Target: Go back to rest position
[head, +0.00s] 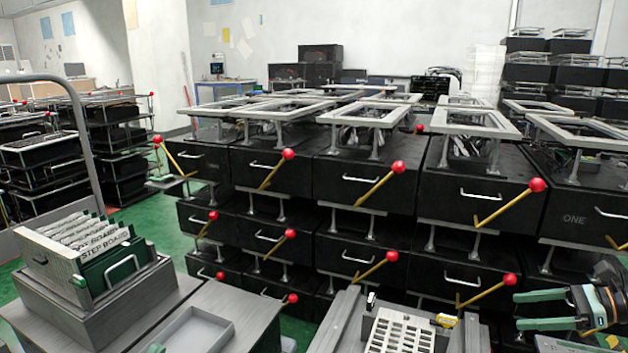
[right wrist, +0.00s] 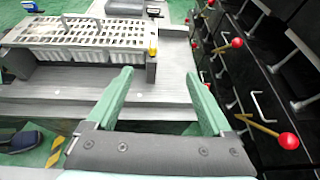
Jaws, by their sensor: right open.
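My right gripper (head: 517,311) is at the lower right of the head view, its two green fingers apart and pointing left. In the right wrist view my right gripper (right wrist: 158,75) is also open, with nothing between its fingers. It is in front of the black boxes, apart from the nearest red-knobbed lever (head: 488,291). That view shows a red-knobbed lever (right wrist: 270,131) right of the fingers.
Stacked black boxes (head: 366,184) with tilted levers and handles fill the middle and right. A grey bench with a white slotted tray (head: 400,334) is at the bottom centre. A grey box of STEP BOARD cards (head: 88,303) stands at lower left. Green floor shows at left.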

